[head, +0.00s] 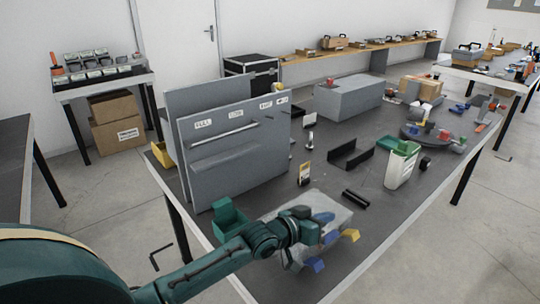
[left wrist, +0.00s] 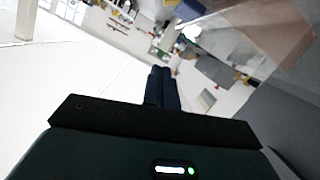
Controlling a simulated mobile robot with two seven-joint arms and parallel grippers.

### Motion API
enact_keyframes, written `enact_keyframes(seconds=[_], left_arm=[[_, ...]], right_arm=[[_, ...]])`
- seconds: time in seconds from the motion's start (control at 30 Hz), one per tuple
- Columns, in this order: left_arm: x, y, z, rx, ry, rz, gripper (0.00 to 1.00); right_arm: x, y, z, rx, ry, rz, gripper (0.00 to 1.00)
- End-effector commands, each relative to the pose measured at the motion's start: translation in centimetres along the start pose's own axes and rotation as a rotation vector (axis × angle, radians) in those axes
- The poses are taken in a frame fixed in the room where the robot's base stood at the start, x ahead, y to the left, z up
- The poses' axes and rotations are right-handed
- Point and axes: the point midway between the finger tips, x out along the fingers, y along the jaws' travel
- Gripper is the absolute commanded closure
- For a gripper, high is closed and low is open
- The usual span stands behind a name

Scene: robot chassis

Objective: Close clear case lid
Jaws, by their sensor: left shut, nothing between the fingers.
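The clear case (head: 342,208) is on the near part of the dark table in the head view, partly hidden by my left arm. A pale see-through panel shows there, with blue and yellow blocks around its near edge. I cannot tell the lid's exact angle. My left gripper (head: 322,227) is over the case. In the left wrist view its fingers (left wrist: 162,84) are together with nothing between them. A see-through sheet (left wrist: 262,38), likely part of the case, fills the upper right of that view. Whether the fingers touch it is unclear. My right gripper is not in view.
A grey upright panel (head: 240,150) stands at the table's left. A green bin (head: 230,218) is beside my arm. A black bar (head: 355,198), a black bracket (head: 350,155) and a white-green container (head: 401,166) are beyond the case. The table's near right strip looks clear.

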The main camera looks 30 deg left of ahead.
Motion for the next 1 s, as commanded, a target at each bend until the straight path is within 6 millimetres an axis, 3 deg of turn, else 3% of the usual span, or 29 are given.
enact_keyframes(seconds=[0.2, 0.4, 1.0], left_arm=[[0.7, -0.3, 2.9, 0.152, -0.002, -0.039, 1.00], [1.1, -0.5, 4.5, 0.252, -0.001, -0.064, 1.00], [1.4, -0.7, 5.7, 0.324, -0.002, -0.082, 1.00]], right_arm=[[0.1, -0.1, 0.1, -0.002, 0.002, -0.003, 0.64], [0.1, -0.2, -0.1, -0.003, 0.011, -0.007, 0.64], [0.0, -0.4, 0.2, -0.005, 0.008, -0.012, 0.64]])
